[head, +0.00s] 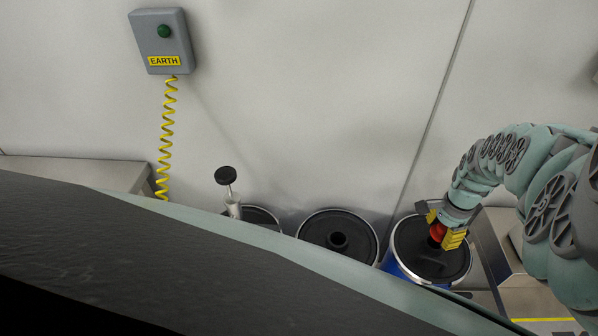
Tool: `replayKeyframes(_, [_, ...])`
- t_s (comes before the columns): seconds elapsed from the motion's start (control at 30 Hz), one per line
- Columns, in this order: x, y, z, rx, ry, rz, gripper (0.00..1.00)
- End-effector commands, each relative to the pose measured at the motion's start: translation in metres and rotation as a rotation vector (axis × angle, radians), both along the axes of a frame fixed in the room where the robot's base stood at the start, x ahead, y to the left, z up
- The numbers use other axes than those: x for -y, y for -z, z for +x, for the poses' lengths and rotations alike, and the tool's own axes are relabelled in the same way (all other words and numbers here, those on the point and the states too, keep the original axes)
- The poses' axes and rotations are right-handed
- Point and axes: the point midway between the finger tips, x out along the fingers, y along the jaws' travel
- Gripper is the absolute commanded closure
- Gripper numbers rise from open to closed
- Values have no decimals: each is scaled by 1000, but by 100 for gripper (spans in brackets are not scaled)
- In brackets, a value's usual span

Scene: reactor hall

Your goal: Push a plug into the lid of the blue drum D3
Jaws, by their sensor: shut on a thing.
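A blue drum (392,266) with a black lid (424,262) stands at the right of the drum row. Its label is not visible, so I cannot tell if it is D3. My gripper (440,236) with yellow fingers is over this lid. It is shut on a red plug (438,231), which is at or just above the lid's middle. I cannot tell whether the plug touches the lid or sits in its hole, as the fingers and the steep view hide its lower end.
A middle drum (317,229) has a black lid with a raised central opening. A third drum (262,215) at left is partly hidden, with a pump-like thing (230,190) by it. A grey EARTH box (163,41) with a coiled yellow cable (166,130) hangs on the wall.

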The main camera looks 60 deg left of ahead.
Motion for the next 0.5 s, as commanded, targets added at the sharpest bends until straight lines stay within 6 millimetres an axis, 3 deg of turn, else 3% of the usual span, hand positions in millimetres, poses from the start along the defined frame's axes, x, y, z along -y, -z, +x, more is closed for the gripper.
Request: replayKeyframes(0.5, [-1, 12, 0, 1, -3, 1, 78])
